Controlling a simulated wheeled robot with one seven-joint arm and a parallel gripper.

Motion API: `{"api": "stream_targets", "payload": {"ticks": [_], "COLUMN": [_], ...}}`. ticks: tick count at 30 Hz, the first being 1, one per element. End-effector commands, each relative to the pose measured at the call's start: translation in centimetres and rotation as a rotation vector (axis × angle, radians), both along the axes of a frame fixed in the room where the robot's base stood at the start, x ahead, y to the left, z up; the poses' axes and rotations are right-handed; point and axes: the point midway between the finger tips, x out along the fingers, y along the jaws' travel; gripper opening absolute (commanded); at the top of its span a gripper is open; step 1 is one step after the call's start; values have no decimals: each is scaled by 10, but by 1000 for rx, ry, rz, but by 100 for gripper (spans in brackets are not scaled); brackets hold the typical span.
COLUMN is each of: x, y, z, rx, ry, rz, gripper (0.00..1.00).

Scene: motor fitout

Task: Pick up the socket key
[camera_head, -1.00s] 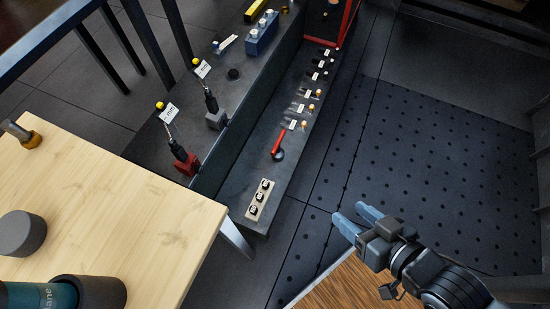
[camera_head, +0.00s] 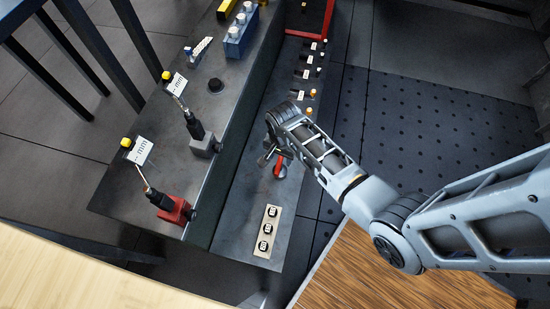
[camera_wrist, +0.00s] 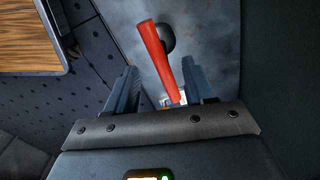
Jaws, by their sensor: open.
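A red handle with a dark round end (camera_head: 279,168) stands on the dark lower bench strip. I cannot tell for certain that it is the socket key. My gripper (camera_head: 268,155) is beside and over it in the head view, partly hidden by my own wrist. In the wrist view the red handle (camera_wrist: 163,65) points between the two open fingers of my gripper (camera_wrist: 157,80), with its dark round end (camera_wrist: 168,38) beyond the fingertips. I see a gap between the handle and each finger.
A plate with several black-and-white buttons (camera_head: 267,232) lies nearer on the strip. Knobs with white tags (camera_head: 308,75) line its far part. On the upper bench, a red stand (camera_head: 172,209) and grey stand (camera_head: 206,147) hold cabled tools with tags. A wooden surface (camera_head: 380,275) lies at lower right.

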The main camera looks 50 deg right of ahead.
Motion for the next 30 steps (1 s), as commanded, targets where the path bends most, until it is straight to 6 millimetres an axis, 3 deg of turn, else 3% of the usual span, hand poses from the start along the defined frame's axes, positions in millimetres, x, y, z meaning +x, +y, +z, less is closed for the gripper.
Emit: {"api": "stream_targets", "payload": {"ticks": [11,21,30], "x": [4,4,3], "y": [-4,-8,-7], "z": [-30,-73,-78], "rx": [10,9,8], "ry": [23,21,21], "rz": [-23,-23,-22], "gripper": [53,53,53]}}
